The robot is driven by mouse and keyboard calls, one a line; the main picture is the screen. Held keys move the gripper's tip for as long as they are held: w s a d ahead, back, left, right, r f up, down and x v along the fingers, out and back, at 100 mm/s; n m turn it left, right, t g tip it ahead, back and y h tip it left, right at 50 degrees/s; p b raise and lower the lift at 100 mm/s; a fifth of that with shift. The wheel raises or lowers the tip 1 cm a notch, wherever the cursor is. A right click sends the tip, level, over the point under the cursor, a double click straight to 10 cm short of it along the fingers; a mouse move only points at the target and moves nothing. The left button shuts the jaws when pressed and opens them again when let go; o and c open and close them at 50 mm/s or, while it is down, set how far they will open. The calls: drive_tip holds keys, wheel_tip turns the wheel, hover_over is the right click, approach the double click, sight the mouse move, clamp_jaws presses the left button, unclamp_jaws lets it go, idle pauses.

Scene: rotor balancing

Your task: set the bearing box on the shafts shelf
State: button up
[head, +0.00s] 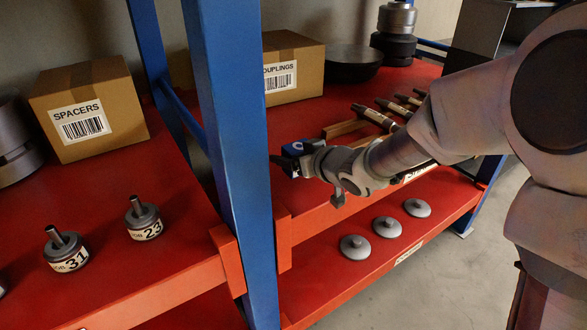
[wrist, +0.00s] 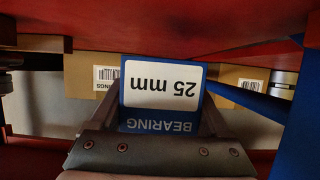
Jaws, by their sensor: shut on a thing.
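The bearing box is a small blue carton with a white label reading "25 mm" and "BEARING"; it fills the middle of the wrist view (wrist: 162,88), upside down there. My gripper (wrist: 160,110) is shut on it, one finger at each side. In the head view the box (head: 299,148) shows small and partly hidden at the tip of my gripper (head: 302,160), over the left part of the red shafts shelf (head: 293,205), just right of the blue post. Several shafts (head: 378,116) lie farther right on that shelf. I cannot tell if the box touches the shelf.
A blue post (head: 235,150) stands close left of my gripper. A "COUPLINGS" carton (head: 292,60) and a dark disc (head: 352,60) are behind. Grey flanged discs (head: 388,227) lie on the lower shelf. A "SPACERS" carton (head: 88,105) and labelled rotors (head: 143,218) occupy the left shelf.

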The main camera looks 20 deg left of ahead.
drive_tip(key=shift+f+b, duration=0.6)
drive_tip(key=shift+f, duration=0.9)
drive_tip(key=shift+f, duration=0.1)
drive_tip(key=shift+f, duration=0.15)
drive_tip(key=o, duration=1.3)
drive_tip(key=shift+o, duration=0.2)
drive_tip(key=shift+s+d+r, duration=0.15)
drive_tip(key=shift+d+r, duration=0.05)
drive_tip(key=shift+r, duration=0.25)
drive_tip(key=p+v, duration=0.4)
drive_tip(key=v, duration=0.7)
drive_tip(key=shift+s+d, duration=0.15)
drive_tip(key=shift+s, duration=0.05)
